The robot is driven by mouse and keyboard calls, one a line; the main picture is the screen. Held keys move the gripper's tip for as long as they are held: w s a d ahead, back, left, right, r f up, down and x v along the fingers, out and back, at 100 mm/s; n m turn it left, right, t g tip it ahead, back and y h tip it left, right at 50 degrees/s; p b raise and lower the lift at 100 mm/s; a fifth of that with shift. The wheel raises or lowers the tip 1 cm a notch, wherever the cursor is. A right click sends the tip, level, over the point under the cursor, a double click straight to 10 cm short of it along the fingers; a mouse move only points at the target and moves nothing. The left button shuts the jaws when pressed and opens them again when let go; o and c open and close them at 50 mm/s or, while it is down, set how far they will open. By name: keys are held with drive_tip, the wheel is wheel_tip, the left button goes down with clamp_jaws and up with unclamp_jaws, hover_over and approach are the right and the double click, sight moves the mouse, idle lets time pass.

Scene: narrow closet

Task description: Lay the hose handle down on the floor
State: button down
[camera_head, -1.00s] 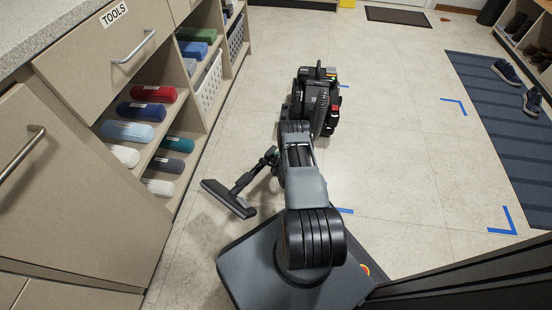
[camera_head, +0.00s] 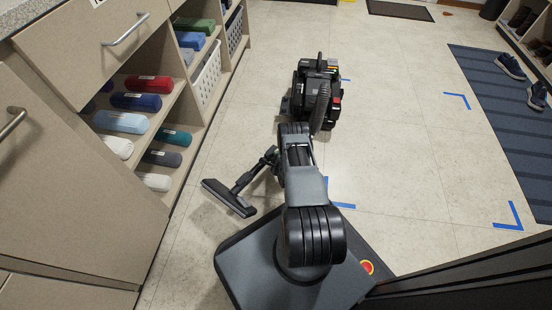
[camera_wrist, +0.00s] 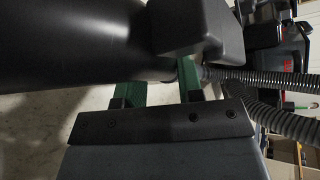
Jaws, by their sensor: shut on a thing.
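The hose handle, a dark tube with a flat floor nozzle (camera_head: 229,198), sticks out to the left of my arm in the head view. Its thick black tube (camera_wrist: 75,40) fills the upper left of the wrist view. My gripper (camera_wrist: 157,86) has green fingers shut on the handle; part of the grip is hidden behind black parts. In the head view my arm mostly covers the gripper. I cannot tell whether the nozzle touches the floor. The ribbed hose (camera_wrist: 280,118) runs to the right, toward the black vacuum body (camera_head: 313,88) standing on the floor ahead.
Cabinets with an open shelf (camera_head: 152,133) of rolled towels line the left. A white basket (camera_head: 205,75) sits on the shelf. A blue striped mat (camera_head: 500,125) with shoes lies at right. The tiled floor (camera_head: 400,140) with blue tape marks is clear between. A dark panel (camera_head: 470,275) is close at lower right.

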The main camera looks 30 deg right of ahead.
drive_tip(key=shift+f, duration=0.15)
drive_tip(key=c, duration=0.7)
unclamp_jaws()
drive_tip(key=shift+s, duration=0.1)
